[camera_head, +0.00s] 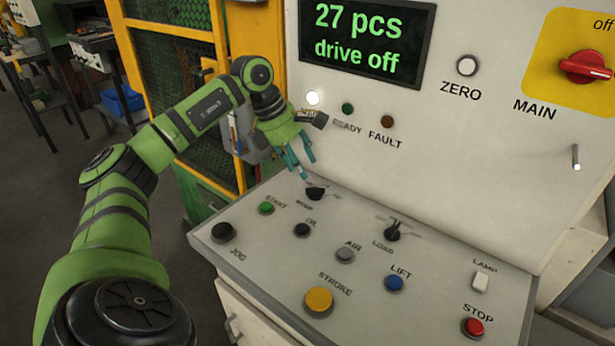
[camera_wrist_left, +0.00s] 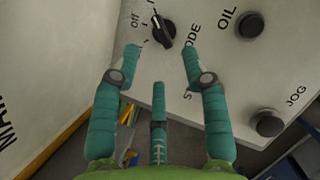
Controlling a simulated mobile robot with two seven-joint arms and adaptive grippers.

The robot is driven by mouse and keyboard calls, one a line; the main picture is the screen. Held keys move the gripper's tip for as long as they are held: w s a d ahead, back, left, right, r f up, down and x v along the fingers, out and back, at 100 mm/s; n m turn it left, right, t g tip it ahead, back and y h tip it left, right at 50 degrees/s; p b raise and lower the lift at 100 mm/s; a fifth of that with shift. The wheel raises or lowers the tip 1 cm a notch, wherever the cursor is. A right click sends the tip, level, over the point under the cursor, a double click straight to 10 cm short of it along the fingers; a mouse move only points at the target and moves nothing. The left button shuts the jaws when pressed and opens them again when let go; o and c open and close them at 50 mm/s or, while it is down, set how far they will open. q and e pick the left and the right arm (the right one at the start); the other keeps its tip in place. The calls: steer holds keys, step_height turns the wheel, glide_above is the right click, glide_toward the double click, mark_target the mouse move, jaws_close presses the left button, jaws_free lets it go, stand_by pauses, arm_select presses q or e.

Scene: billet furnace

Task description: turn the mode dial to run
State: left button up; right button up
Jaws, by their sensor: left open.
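The mode dial (camera_head: 315,192) is a black knob at the back left of the sloped grey panel (camera_head: 420,262). In the left wrist view the dial (camera_wrist_left: 163,33) shows a pale pointer line towards the top of the picture, near the "off" mark and several ticks. I cannot read which mark it points at. My left gripper (camera_head: 308,168) is open and empty, just above and to the left of the dial. In the left wrist view the dial lies between and beyond its two upper fingertips (camera_wrist_left: 162,50), apparently apart from them. My right gripper is out of view.
The green start button (camera_head: 266,208), black oil button (camera_head: 303,230) and black jog button (camera_head: 223,232) sit near the dial. The black load knob (camera_head: 392,230) is to the right. The upright panel behind has a screen (camera_head: 367,37) reading "27 pcs drive off" and a red main switch (camera_head: 586,67).

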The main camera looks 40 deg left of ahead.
arm_select(q)
steer(key=v, duration=0.5)
steer(key=shift+r, duration=0.2)
steer(key=shift+s, duration=0.1)
